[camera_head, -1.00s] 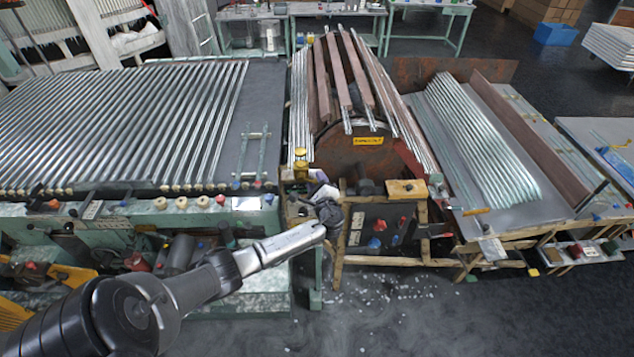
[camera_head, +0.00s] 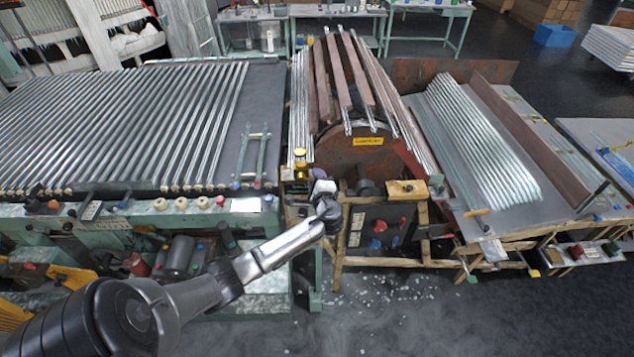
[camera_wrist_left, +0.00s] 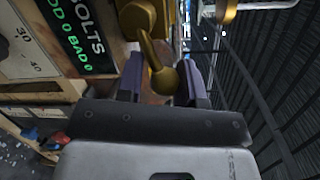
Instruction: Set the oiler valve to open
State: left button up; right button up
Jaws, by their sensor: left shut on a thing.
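The oiler valve shows in the left wrist view as a brass body (camera_wrist_left: 138,17) with a short brass lever (camera_wrist_left: 153,52) ending in a round knob. My left gripper (camera_wrist_left: 162,76) has its two purple-grey fingers on either side of the knob, shut on the lever. In the head view, the oiler (camera_head: 300,160) is a small yellow-brass fitting at the corner between the left bench and the drum machine. My left gripper (camera_head: 319,184) is just right of it; the fingers hide the lever there. My right gripper is not in view.
The green bench with glass tubes (camera_head: 120,120) lies left. The rusty drum (camera_head: 365,155) stands right of the oiler, above a wooden frame with a dark control box (camera_head: 378,230). In the left wrist view, a "BOLTS" sign (camera_wrist_left: 80,35) and a dial plate (camera_wrist_left: 20,45) are close by.

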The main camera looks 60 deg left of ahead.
aim_at(302, 164)
pick_arm(q)
jog(key=n, duration=0.1)
jog(key=r+n, duration=0.1)
jog(key=shift+s+a+r+n+h, duration=0.1)
jog(key=shift+s+r+n+h, duration=0.1)
jog(key=shift+r+n+h, duration=0.1)
jog(key=n, duration=0.2)
jog(key=s+r+n+b, duration=0.1)
jog(key=shift+a+t+h, duration=0.25)
jog(key=shift+t+h, duration=0.05)
jog(key=shift+h, duration=0.1)
jog(key=n, duration=0.1)
jog(key=s+r+n+b, duration=0.1)
jog(key=n, duration=0.1)
jog(key=shift+a+t, duration=0.35)
jog(key=shift+t, duration=0.05)
jog(key=shift+s+a+r+n+h, duration=0.15)
jog(key=shift+s+n+h, duration=0.3)
jog(key=shift+n, duration=0.45)
jog(key=shift+a, duration=0.1)
jog(key=o, duration=0.8)
jog(key=shift+s, duration=0.1)
jog(key=shift+o, duration=0.4)
jog(key=shift+f, duration=0.2)
